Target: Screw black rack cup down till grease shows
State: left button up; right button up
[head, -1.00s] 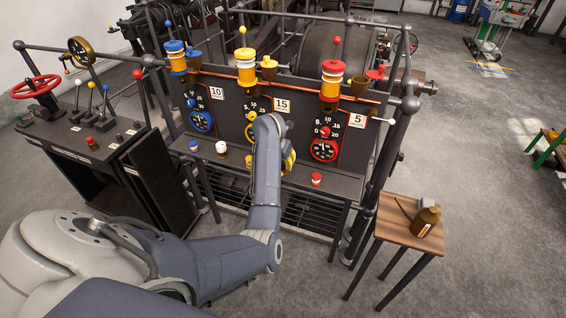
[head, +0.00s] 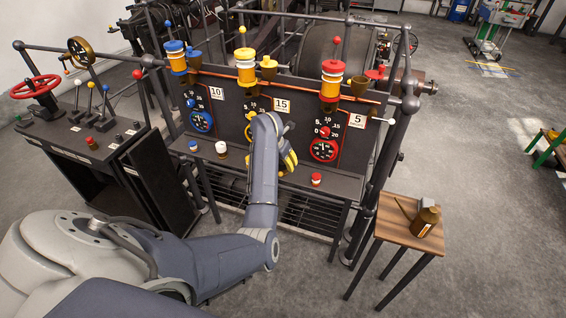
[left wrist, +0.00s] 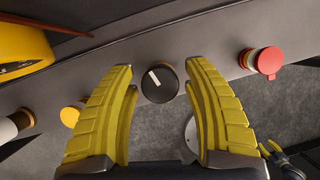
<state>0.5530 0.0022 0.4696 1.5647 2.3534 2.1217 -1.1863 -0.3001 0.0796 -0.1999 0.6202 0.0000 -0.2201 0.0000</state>
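The black rack cup (left wrist: 159,82) is a round black cap with a white mark on top, in the left wrist view. My left gripper (left wrist: 158,70) is open, with its two yellow fingers on either side of the black cup in the picture. I see a gap on both sides, so it is not gripped. Whether the fingertips are level with the cup I cannot tell. In the head view the left gripper (head: 287,160) is over the shelf in front of the panel, and the hand and arm hide the black cup. No grease is visible.
The rack shelf (head: 343,187) also carries a red-capped cup (head: 316,179), a white cup (head: 221,149) and a blue cup (head: 193,146). A yellow cup (left wrist: 70,115) is left of the fingers. Behind stand dials and oilers. A stool (head: 398,220) holds an oil can (head: 427,219).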

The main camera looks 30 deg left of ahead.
pick_arm(q)
jog(key=shift+o, duration=0.7)
jog(key=v, duration=1.2)
dwell(0.4)
